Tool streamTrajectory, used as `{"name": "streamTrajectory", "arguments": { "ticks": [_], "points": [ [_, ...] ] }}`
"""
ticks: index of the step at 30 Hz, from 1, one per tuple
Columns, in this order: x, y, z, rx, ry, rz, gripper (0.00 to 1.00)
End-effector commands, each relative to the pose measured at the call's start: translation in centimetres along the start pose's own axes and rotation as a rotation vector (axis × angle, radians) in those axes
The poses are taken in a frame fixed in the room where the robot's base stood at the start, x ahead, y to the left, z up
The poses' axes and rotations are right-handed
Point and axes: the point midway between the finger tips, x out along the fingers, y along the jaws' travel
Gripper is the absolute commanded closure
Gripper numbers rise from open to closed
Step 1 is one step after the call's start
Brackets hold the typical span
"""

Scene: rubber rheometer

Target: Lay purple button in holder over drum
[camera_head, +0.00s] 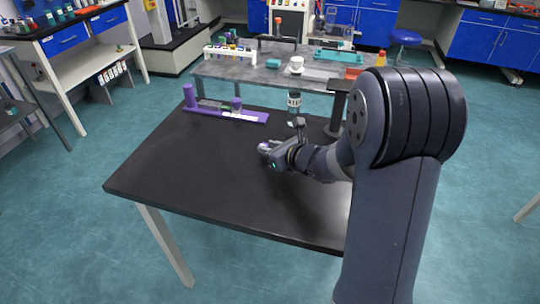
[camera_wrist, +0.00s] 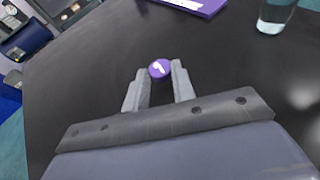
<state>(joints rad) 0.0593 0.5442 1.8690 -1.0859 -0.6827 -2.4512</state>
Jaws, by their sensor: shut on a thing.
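The purple button (camera_wrist: 160,69) is a small round purple piece with a white mark, seen between my fingertips in the wrist view. My gripper (camera_wrist: 160,82) is shut on it, above the black tabletop. In the head view my gripper (camera_head: 266,149) is over the middle of the black table, the button small and partly hidden there. The purple holder (camera_head: 228,113) lies near the table's far left edge, with an upright purple post at its left end and dark and purple parts on it. I cannot clearly make out the drum.
A glass jar (camera_head: 294,103) with a dark label stands at the black table's far side, right of the holder; it shows in the wrist view (camera_wrist: 275,16). A grey table (camera_head: 215,68) behind carries a tube rack and small containers. The black table's left and front (camera_head: 190,180) are clear.

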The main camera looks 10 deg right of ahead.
Motion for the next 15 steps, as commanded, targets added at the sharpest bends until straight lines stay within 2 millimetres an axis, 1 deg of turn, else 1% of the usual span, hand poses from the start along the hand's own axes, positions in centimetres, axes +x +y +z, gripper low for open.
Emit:
{"name": "streamTrajectory", "arguments": {
  "ticks": [1,4,15],
  "points": [
    [0.4,0.0,-1.0,0.003,0.003,0.002,0.97],
    [0.8,0.0,-1.9,0.002,0.001,0.001,0.97],
    [0.9,0.0,-2.2,-0.001,-0.001,0.0,0.97]
  ]
}}
